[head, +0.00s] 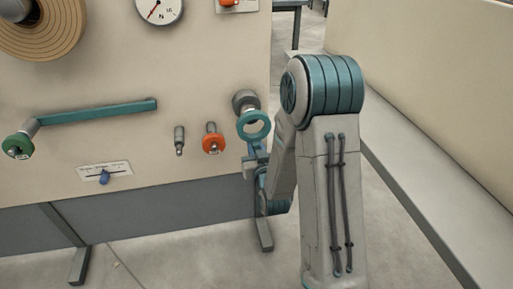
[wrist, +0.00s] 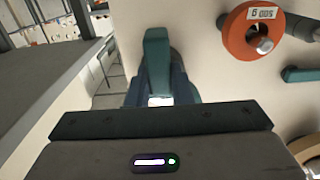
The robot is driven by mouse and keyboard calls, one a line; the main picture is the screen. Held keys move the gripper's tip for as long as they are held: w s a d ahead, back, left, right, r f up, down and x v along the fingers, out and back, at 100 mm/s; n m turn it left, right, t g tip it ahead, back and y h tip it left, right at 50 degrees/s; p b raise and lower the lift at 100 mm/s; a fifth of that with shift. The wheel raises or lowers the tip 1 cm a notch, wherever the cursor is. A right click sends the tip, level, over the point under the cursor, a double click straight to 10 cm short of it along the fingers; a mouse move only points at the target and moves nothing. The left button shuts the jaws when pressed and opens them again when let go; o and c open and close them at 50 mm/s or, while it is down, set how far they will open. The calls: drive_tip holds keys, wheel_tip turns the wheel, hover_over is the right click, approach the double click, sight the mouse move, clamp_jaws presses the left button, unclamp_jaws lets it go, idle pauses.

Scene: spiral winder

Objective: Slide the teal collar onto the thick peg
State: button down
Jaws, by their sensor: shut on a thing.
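The teal collar (head: 240,127) is a ring held upright in the head view, its open face towards the camera. My gripper (head: 255,152) is shut on its lower edge from below. The thick peg (head: 244,100) is a grey stub on the beige panel, just above and behind the collar. The collar's top edge overlaps the peg's lower end in the picture; I cannot tell whether they touch. In the wrist view the collar (wrist: 157,55) is seen edge-on above my gripper (wrist: 160,100), and it hides most of the dark peg (wrist: 177,62) behind it.
An orange collar (head: 213,152) sits on a peg to the left, also in the wrist view (wrist: 238,40). A bare thin peg (head: 179,140) is further left. A teal crank arm (head: 100,112), slider plate (head: 90,172) and gauge (head: 158,8) are on the panel. A grey ledge (head: 410,190) runs along the right.

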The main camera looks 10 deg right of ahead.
drive_tip(key=shift+r, duration=0.25)
drive_tip(key=shift+w+r, duration=0.1)
drive_tip(key=shift+w, duration=0.25)
drive_tip(key=w+p, duration=0.3)
drive_tip(key=w, duration=0.4)
drive_tip(key=shift+w+f, duration=0.3)
drive_tip(key=shift+w, duration=0.1)
drive_tip(key=c, duration=0.7)
unclamp_jaws()
